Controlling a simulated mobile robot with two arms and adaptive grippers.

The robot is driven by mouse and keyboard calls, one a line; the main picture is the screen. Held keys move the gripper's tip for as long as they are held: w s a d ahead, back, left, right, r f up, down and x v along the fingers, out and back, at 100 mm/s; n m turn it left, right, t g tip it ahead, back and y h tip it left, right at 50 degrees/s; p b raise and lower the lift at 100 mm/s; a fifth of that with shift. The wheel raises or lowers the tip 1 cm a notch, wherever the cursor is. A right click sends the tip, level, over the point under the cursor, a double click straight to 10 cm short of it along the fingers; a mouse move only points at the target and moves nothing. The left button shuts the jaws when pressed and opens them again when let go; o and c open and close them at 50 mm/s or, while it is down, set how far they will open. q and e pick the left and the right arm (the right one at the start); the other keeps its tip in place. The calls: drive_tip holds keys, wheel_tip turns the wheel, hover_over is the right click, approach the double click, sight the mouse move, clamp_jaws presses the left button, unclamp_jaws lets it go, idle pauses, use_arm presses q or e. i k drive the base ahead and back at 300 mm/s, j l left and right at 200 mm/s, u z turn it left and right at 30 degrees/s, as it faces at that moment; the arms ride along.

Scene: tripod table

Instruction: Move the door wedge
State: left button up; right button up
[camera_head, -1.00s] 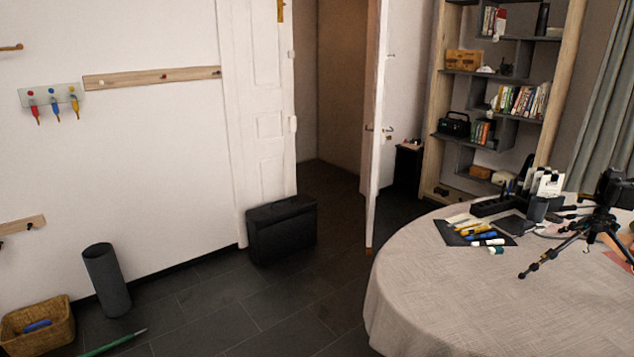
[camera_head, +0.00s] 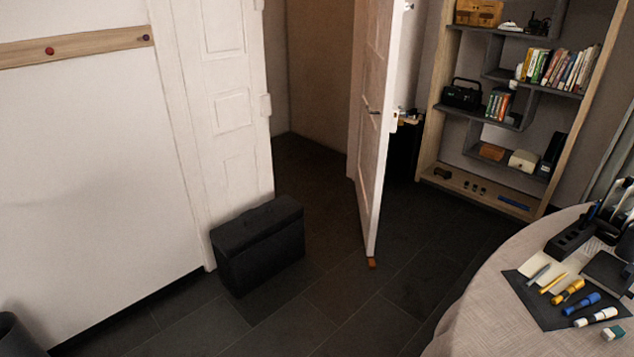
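A small orange-brown door wedge (camera_head: 372,263) lies on the dark tiled floor at the bottom edge of the open white door (camera_head: 371,130). It sits at the door's free edge and seems to touch it or lie partly under it; I cannot tell which. Neither of my grippers is in view.
A black case (camera_head: 258,245) stands on the floor left of the doorway. A round table (camera_head: 480,318) with a cloth, markers and a dark mat stands at the right. A shelf (camera_head: 430,150) stands behind the door. The floor between case and table is clear.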

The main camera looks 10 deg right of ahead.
sight(371, 264)
drive_tip(key=i+z, duration=0.45)
drive_tip(key=i+j+z, duration=0.15)
drive_tip(key=i+z, duration=0.25)
drive_tip(key=i+j+z, duration=0.2)
drive_tip(key=i+j, duration=0.2)
drive_tip(key=j, duration=0.25)
drive_tip(key=i+j, duration=0.2)
drive_tip(key=j, duration=0.15)
drive_tip(key=i+z, duration=0.2)
drive_tip(key=i, duration=0.25)
drive_tip(key=i+j+z, duration=0.15)
drive_tip(key=i, duration=0.3)
drive_tip(key=i+j+z, duration=0.2)
drive_tip(key=i, duration=0.25)
drive_tip(key=i+j+z, duration=0.2)
drive_tip(key=i, duration=0.25)
